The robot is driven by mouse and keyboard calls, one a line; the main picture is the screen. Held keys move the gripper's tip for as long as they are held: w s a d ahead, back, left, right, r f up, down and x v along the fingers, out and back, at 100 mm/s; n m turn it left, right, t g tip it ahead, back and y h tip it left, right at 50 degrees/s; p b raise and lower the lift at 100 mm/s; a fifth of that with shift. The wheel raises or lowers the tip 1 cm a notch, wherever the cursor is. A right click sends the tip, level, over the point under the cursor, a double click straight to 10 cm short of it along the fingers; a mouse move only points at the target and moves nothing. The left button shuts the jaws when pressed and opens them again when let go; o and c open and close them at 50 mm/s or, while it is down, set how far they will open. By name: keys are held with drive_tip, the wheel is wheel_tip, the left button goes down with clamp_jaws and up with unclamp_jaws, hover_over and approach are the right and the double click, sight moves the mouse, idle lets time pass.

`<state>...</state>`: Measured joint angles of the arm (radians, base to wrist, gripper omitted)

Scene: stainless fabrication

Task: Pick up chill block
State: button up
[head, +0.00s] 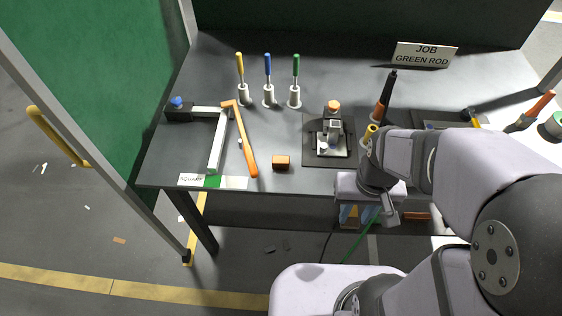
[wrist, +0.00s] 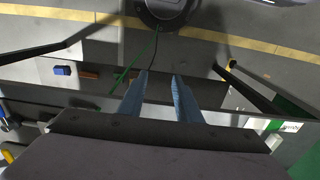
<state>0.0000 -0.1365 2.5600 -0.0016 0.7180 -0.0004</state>
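A small copper-orange block (head: 281,162), which looks like the chill block, lies on the dark bench top near its front edge in the head view. It is right of an orange-handled hammer (head: 243,140). Another copper-coloured bar (head: 417,215) lies lower, below the bench top; it seems to show in the wrist view (wrist: 89,74) too. My gripper (head: 358,216) points down at the bench's front edge, right of the block and apart from it. In the wrist view its blue fingers (wrist: 160,78) are spread with nothing between them.
A dark fixture plate (head: 312,153) with a clamp stands between the block and my arm. Three rods in white holders (head: 268,96) stand behind. A metal square (head: 217,145) lies left. A blue block (wrist: 62,70) sits beside the lower bar. Bench top around the block is clear.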

drive_tip(key=o, duration=0.8)
drive_tip(key=shift+c, duration=0.2)
drive_tip(key=shift+r, duration=0.1)
drive_tip(key=n+g+p, duration=0.1)
drive_tip(key=n+p, duration=0.2)
drive_tip(key=p, duration=0.3)
approach(282, 161)
drive_tip(key=shift+h, duration=0.3)
drive_tip(key=s+f, duration=0.1)
drive_tip(key=s, duration=0.1)
drive_tip(key=s+d+f, duration=0.1)
drive_tip(key=f, duration=0.1)
drive_tip(key=s+d+f, duration=0.1)
drive_tip(key=s+f, duration=0.1)
drive_tip(key=shift+s+f, duration=0.25)
drive_tip(key=shift+s, duration=0.15)
drive_tip(key=shift+m+t, duration=0.6)
drive_tip(key=shift+m, duration=0.1)
drive_tip(key=w+r, duration=0.1)
drive_tip(key=w+a+r, duration=0.1)
drive_tip(key=w, duration=0.1)
drive_tip(key=w+a+r, duration=0.1)
drive_tip(key=w, duration=0.1)
drive_tip(key=shift+w+a+r, duration=0.1)
drive_tip(key=shift+w+r, duration=0.15)
drive_tip(key=shift+s+m, duration=0.35)
drive_tip(key=shift+m, duration=0.45)
